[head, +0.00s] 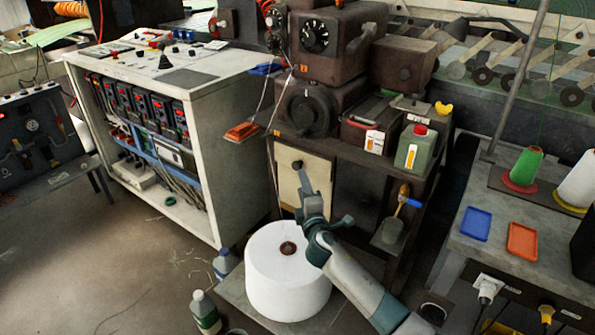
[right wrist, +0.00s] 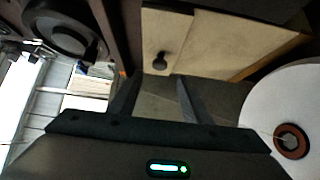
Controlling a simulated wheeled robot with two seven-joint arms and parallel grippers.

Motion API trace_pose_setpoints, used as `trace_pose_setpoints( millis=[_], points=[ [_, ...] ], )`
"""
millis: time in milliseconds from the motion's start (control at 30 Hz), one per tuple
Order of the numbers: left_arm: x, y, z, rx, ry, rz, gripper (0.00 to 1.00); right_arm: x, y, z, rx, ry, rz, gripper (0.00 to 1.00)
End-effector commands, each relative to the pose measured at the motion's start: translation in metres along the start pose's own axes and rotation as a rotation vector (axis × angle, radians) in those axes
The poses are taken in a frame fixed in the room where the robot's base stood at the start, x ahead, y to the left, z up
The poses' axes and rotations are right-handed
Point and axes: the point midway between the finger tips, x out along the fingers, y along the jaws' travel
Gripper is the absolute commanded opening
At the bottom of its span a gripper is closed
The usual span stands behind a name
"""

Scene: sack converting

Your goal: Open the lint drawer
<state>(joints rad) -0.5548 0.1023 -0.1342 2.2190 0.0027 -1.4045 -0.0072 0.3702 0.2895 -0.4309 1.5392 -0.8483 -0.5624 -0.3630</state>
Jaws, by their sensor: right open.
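The lint drawer shows as a beige front (head: 285,183) low on the dark machine, with a small dark round knob (head: 297,164). In the right wrist view the beige front (right wrist: 167,28) and its knob (right wrist: 160,62) lie just beyond the fingertips. A seam splits the beige surface there, and I see no clear gap at it. My right gripper (head: 304,188) is in front of the beige front and hides part of it. In the right wrist view my right gripper (right wrist: 156,80) is open and empty, with the knob between the finger lines but apart from them. My left gripper is not in view.
A large white roll (head: 278,285) stands close beside my right gripper. Bottles (head: 205,312) stand on the floor to its left. A white cabinet (head: 207,180) is at the left, and a bench (head: 490,252) with trays and thread cones is at the right.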

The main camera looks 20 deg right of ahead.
Motion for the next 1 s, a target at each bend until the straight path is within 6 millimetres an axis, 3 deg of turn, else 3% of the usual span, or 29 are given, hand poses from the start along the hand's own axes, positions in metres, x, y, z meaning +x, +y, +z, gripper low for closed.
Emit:
trace_pose_setpoints(
  millis=[200,500,1000],
  points=[
    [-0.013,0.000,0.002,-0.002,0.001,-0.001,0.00,0.040,0.000,0.000,0.000,-0.001,0.000,0.44],
    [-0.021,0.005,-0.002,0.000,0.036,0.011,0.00,0.079,-0.001,0.000,0.000,-0.001,0.000,0.44],
    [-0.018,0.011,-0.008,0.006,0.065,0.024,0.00,0.090,0.000,0.000,0.000,0.000,0.000,0.44]
  ],
)
